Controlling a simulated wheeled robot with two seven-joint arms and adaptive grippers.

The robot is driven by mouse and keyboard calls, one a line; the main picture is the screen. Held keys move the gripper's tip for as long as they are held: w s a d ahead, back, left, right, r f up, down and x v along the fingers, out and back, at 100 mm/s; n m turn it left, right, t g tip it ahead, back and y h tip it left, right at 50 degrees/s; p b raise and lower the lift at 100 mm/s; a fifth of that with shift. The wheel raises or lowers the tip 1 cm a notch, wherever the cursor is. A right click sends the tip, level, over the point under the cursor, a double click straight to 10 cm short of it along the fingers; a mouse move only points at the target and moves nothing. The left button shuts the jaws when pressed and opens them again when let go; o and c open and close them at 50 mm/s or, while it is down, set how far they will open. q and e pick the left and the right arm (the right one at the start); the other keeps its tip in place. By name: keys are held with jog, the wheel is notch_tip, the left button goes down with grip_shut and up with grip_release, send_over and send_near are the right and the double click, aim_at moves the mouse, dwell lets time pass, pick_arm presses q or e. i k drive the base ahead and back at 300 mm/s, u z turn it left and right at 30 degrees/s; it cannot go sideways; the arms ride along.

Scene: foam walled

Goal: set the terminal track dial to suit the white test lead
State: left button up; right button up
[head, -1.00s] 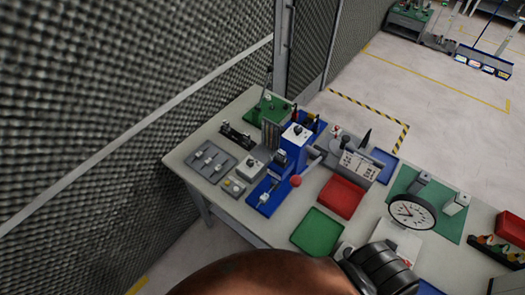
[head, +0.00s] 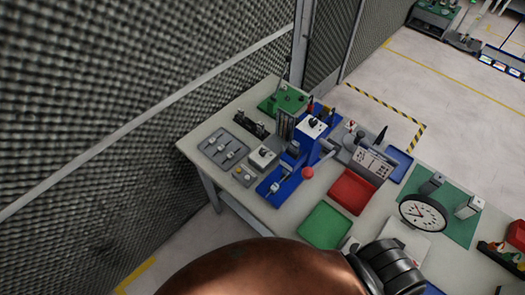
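A blue press-like device (head: 305,150) stands on the workbench, with a black knob on its white top face (head: 313,124). A small grey box (head: 263,156) with a dark knob stands left of it. Which of these is the terminal track dial I cannot tell; the markings are too small to read. I cannot make out a white test lead. Neither of my grippers can be made out. A copper-coloured rounded part and a dark ribbed part, likely mine, cover the bottom of the head view and hide the bench's near edge.
The workbench (head: 226,190) also bears a grey slider panel (head: 222,147), a green board (head: 283,100), a red tray (head: 352,191), a green tray (head: 325,225), a blue tray (head: 399,163) and a round clock (head: 423,212). A mesh-like dark wall (head: 100,110) runs close along the left.

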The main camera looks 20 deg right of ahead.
aim_at(261, 152)
jog(key=z, duration=0.95)
